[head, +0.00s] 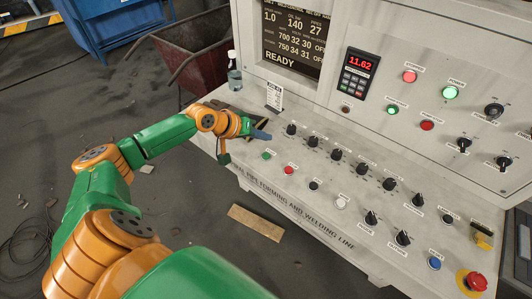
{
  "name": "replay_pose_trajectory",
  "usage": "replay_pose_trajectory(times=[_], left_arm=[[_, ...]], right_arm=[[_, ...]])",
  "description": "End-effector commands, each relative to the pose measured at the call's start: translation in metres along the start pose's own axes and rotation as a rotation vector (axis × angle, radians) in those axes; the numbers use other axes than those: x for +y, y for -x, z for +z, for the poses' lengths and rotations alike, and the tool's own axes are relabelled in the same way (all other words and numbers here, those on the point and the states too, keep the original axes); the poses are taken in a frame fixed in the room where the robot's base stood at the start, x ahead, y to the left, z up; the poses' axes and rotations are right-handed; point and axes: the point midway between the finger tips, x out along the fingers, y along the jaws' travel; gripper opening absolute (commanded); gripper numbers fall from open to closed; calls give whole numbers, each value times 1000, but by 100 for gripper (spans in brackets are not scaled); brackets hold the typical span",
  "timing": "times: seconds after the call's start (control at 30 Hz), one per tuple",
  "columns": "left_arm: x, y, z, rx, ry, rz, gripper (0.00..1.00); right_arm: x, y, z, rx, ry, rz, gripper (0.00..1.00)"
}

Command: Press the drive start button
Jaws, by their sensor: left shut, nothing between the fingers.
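My left gripper (264,135) is shut and empty. It hangs over the left end of the sloped control desk (325,212), up and left of a small green button (267,156), with a visible gap between them. A red button (289,170) sits just right of that green one. Another green button (392,109) is on the upright panel, left of a red button (427,125). The small labels are too blurred to tell which button is drive start. My right gripper is not in view.
Several black knobs (336,155) run along the desk. A red emergency knob (476,281) is at its right end. A bottle (234,72) and a small white card (274,97) stand at the left end. The upright panel has a display reading READY (280,59).

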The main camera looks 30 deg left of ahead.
Motion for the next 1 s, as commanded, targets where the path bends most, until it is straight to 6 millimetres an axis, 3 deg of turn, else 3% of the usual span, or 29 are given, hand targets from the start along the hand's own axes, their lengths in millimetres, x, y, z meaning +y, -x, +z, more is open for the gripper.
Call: replay_pose_trajectory(times=[0.03, 0.2, 0.4, 1.0], left_arm=[[-8, -11, 8, 0, -1, 0, 0], [-19, -26, 19, -1, -2, -1, 0], [-28, -38, 28, -1, -1, 0, 0], [-27, -37, 27, -1, -1, 0, 0]], right_arm=[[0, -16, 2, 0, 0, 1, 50], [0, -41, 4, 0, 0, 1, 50], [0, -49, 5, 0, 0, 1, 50], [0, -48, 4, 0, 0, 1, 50]])
